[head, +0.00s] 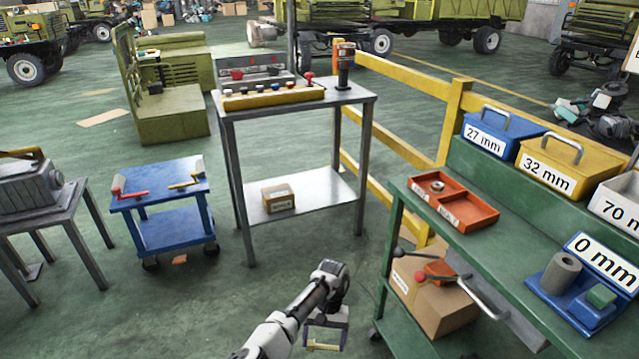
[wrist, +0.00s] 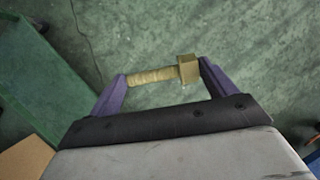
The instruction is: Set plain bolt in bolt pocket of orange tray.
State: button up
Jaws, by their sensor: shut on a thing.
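A plain brass-coloured bolt (wrist: 152,77) with a square head lies lengthwise between the fingers of my gripper (wrist: 163,75) in the wrist view. The head is at the right finger and the shank end at the left finger. In the head view my gripper (head: 326,338) is low over the floor, left of the green bench, with the bolt (head: 323,346) small at the bottom. The orange tray (head: 487,223) sits on the bench, up and right of my gripper. It has two pockets; the left one holds a small round metal piece, and the right one looks empty.
The green bench (head: 415,240) also carries blue, yellow and white lidded boxes and a blue stand (head: 585,312). A lever with a red knob and a cardboard box (head: 440,310) are at its near side. A grey table (head: 350,95) and blue cart (head: 160,188) stand left; open floor lies between.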

aim_at(319, 345)
jog(key=s+r, duration=0.1)
jog(key=s+a+r, duration=0.1)
jog(key=shift+s+a+n, duration=0.15)
jog(key=shift+s+n, duration=0.15)
dwell(0.3)
